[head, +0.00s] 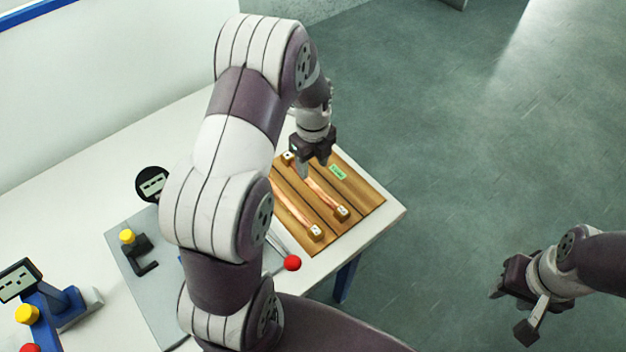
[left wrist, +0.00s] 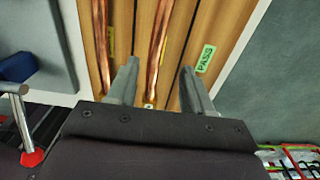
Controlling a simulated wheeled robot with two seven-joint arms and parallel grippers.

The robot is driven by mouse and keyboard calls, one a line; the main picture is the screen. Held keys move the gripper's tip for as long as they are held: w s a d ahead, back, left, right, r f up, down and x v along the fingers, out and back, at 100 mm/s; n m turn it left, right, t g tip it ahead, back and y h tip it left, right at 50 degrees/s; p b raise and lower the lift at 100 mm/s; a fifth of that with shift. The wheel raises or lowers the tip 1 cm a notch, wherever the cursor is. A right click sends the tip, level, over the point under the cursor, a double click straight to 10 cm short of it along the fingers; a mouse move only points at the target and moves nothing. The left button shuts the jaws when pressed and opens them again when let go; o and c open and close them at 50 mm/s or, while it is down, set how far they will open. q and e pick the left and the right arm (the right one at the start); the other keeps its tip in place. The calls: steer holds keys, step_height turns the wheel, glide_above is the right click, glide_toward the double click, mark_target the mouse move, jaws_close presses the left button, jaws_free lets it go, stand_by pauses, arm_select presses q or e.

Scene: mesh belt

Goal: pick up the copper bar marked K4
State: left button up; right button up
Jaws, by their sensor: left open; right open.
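Two copper bars lie on a slatted wooden board (head: 365,196): one nearer the PASS label (head: 320,191), one further left (head: 291,210). I cannot read a K4 mark on either. My left gripper (head: 313,172) is open above the board and hides part of the bar nearer the label. In the left wrist view, that bar (left wrist: 158,45) runs toward the gap between the open fingers (left wrist: 160,90); the other bar (left wrist: 101,45) lies left of them. The gap looks empty. My right gripper (head: 508,285) is open, away from the table over the floor.
A green PASS label (head: 337,172) lies on the board, right of the bars. A red ball-ended lever (head: 292,263) stands near the table's front edge. A grey plate (head: 130,250) with a yellow-topped fixture (head: 127,237) and a round gauge (head: 152,184) are left of my arm.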

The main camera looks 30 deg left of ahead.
mark_target(314, 183)
arm_select(q)
steer(key=shift+w+a+f, duration=0.15)
steer(key=shift+a+f, duration=0.15)
steer(key=shift+f, duration=0.2)
steer(key=f, duration=0.1)
steer(key=d+f+p, duration=0.1)
steer(key=f, duration=0.1)
steer(key=s+f+p, duration=0.1)
steer(key=shift+d+f, duration=0.25)
steer(key=shift+d, duration=0.1)
steer(key=shift+w+a+f, duration=0.15)
steer(key=shift+a+f, duration=0.25)
steer(key=shift+d+r, duration=0.1)
steer(key=c, duration=0.6)
steer(key=shift+d+r, duration=0.1)
steer(key=shift+d, duration=0.05)
jaws_close()
arm_select(e)
steer(key=shift+d+r, duration=0.15)
steer(key=shift+r, duration=0.35)
steer(key=shift+d+r, duration=0.15)
steer(key=shift+r, duration=0.35)
